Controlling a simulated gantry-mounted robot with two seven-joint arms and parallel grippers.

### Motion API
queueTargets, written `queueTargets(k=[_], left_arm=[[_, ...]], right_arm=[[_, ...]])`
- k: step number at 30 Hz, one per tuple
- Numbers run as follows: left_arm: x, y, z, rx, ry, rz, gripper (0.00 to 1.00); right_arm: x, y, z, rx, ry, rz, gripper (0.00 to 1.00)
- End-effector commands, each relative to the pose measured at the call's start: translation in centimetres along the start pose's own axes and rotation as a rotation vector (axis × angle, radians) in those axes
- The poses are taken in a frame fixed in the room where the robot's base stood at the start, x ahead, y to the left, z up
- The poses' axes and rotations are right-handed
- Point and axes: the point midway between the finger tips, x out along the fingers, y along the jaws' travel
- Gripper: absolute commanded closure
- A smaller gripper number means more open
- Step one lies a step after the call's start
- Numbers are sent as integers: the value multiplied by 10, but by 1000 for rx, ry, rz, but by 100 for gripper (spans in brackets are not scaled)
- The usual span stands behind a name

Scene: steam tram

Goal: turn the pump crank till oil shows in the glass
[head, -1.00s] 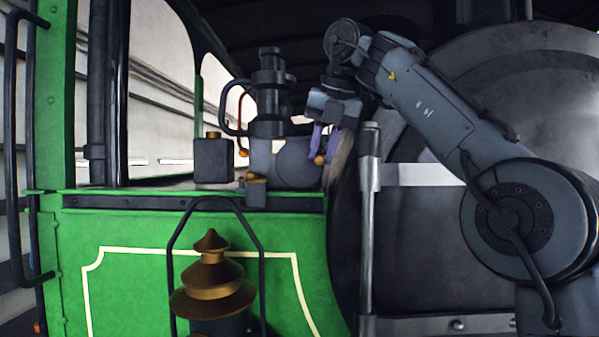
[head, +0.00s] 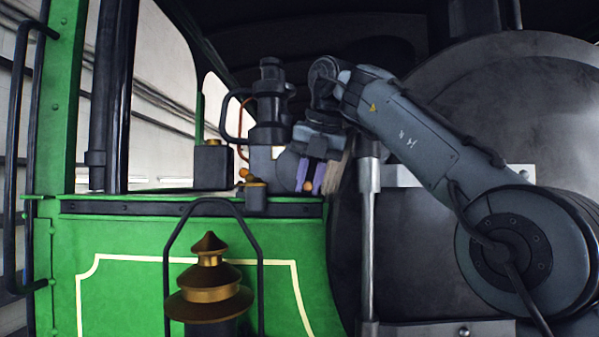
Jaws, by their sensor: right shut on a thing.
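My right gripper (head: 313,178) has purple fingers and is shut on a small orange-brass knob (head: 308,186), which seems to be the handle of the pump crank. The knob sits in front of a rounded dark grey housing (head: 287,170) on the green ledge. The crank's arm is hidden or too small to make out. A pale patch (head: 262,158) shows beside the housing; I cannot tell whether it is the glass, and I see no oil clearly. My left gripper is not in view.
A dark box with a brass cap (head: 213,166) and a small brass-topped block (head: 256,198) stand on the ledge. A tall dark fitting (head: 269,105) rises behind. A brass-topped lamp (head: 209,284) stands in front. A vertical grey post (head: 368,240) stands just right.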

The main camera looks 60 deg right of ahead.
Motion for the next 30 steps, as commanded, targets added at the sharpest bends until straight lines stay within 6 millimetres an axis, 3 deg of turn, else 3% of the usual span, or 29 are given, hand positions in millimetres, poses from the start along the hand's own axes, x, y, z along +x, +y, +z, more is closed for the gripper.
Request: queueTargets(k=[8, 18, 27, 28, 30], left_arm=[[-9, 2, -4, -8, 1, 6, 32], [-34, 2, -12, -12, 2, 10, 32], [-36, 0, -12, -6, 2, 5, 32], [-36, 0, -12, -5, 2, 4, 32], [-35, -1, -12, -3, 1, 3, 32]], right_arm=[[7, 19, -2, -1, 3, -2, 95], [-2, 42, 0, -4, -3, 1, 95], [2, 45, -2, -3, -4, 3, 95], [2, 45, -2, -3, -4, 3, 75], [2, 45, -2, -3, -4, 3, 64]])
